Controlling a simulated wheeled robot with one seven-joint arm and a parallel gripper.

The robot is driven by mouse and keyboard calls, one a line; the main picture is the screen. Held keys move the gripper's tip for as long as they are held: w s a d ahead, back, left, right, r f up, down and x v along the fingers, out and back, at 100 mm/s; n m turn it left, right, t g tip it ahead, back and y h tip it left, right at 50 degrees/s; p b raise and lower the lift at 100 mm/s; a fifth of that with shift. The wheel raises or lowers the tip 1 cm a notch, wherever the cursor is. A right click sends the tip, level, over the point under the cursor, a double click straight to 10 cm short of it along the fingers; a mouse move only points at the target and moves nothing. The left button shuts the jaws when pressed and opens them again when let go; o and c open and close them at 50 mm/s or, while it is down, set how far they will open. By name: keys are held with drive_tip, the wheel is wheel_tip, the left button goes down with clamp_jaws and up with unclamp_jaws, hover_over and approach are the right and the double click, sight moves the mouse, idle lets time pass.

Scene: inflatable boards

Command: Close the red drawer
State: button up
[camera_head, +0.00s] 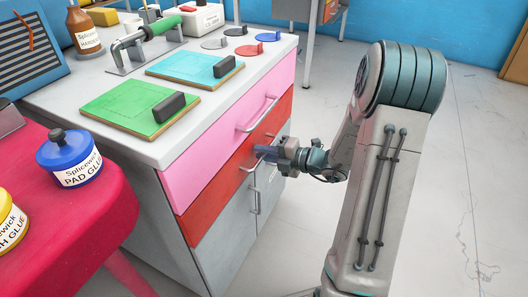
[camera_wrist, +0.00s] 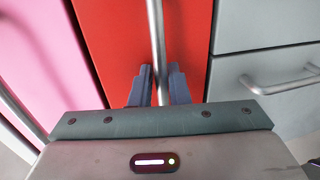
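The red drawer (camera_head: 211,202) is in the cabinet under the pink drawer (camera_head: 228,137). Its front looks about level with the pink front; I cannot tell if a small gap remains. My gripper (camera_head: 265,153) is at the red drawer's metal handle, reaching in from the right. In the wrist view the handle bar (camera_wrist: 156,35) runs between my two fingers (camera_wrist: 159,82), which sit close on both sides of it. The red front (camera_wrist: 110,45) lies behind them. The fingers appear shut on the bar.
Grey doors (camera_head: 225,250) with handles lie below the red drawer. The cabinet top holds a green board (camera_head: 125,105), a blue board (camera_head: 190,66) and a pump. A red table (camera_head: 60,225) with glue pots stands at the left. The floor (camera_head: 480,190) at the right is clear.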

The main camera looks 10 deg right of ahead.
drive_tip(key=p+v, duration=0.4)
drive_tip(key=v, duration=0.9)
drive_tip(key=shift+s+d+r+p, duration=0.15)
drive_tip(key=shift+s+d+p, duration=0.1)
drive_tip(key=shift+p, duration=0.1)
drive_tip(key=s+a+r+n+g+h+p, duration=0.1)
drive_tip(key=s+a+r+n+g+p, duration=0.25)
drive_tip(key=r+n+p, duration=0.35)
drive_tip(key=s+a+r+n+g+h+p, duration=0.25)
drive_tip(key=s+a+r+n+p, duration=0.2)
drive_tip(key=r+n, duration=0.4)
drive_tip(key=s+a+r+n+g+h+p, duration=0.1)
drive_tip(key=s+a+r+n+g+p, duration=0.25)
drive_tip(key=a+r+n+p, duration=0.35)
drive_tip(key=s+d+r+n+t+h+p, duration=0.1)
drive_tip(key=r+n+h+p, duration=0.3)
drive_tip(key=r+n, duration=0.5)
drive_tip(key=s+d+r+n+t+h+p, duration=0.1)
drive_tip(key=s+d+r+n+h+p, duration=0.1)
drive_tip(key=r+n+p, duration=0.5)
wheel_tip(320, 180, up, 2)
drive_tip(key=d+n+h, duration=0.1)
drive_tip(key=n, duration=0.4)
drive_tip(key=shift+s+r+h+p, duration=0.15)
drive_tip(key=shift+h+p, duration=0.15)
drive_tip(key=shift+h, duration=0.05)
